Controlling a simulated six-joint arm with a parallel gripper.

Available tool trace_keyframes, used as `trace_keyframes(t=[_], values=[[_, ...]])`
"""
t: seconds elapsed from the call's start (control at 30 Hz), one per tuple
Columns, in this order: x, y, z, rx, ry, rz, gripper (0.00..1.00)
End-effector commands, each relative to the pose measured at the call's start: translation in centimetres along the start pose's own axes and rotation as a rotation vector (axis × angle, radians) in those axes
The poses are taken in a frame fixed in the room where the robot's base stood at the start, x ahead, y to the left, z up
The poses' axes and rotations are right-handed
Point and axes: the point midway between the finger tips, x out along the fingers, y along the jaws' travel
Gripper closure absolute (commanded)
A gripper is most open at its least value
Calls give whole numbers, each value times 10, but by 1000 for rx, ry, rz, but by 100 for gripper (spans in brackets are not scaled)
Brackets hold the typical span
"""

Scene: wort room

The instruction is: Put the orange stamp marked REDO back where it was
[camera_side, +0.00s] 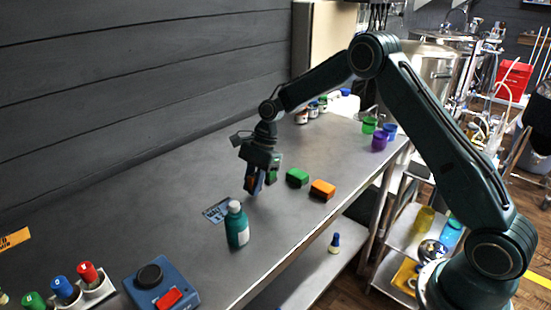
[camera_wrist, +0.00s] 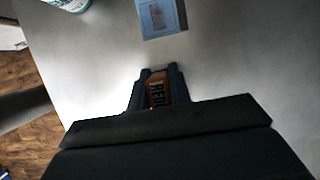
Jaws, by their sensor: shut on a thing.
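My gripper (camera_side: 257,186) points down over the middle of the table and is shut on the orange stamp. In the wrist view the orange stamp (camera_wrist: 157,93) shows between the fingers (camera_wrist: 158,76), with black lettering that reads as REDO, partly cut off. In the side view the fingers mostly hide it. I cannot tell whether its lower end touches the table.
A blue box with a black knob (camera_side: 160,287) is beside the rack. Coloured cups (camera_side: 379,140) are at the far end.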

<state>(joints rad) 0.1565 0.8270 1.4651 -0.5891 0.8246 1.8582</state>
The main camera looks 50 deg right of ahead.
Motion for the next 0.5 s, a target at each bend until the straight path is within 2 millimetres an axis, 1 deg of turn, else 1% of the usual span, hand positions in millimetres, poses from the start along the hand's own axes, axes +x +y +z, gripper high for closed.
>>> trace_keyframes(t=[0.1,0.5], values=[[6,0,-2,-1,1,-2,95],[8,0,-4,-1,0,-1,95]])
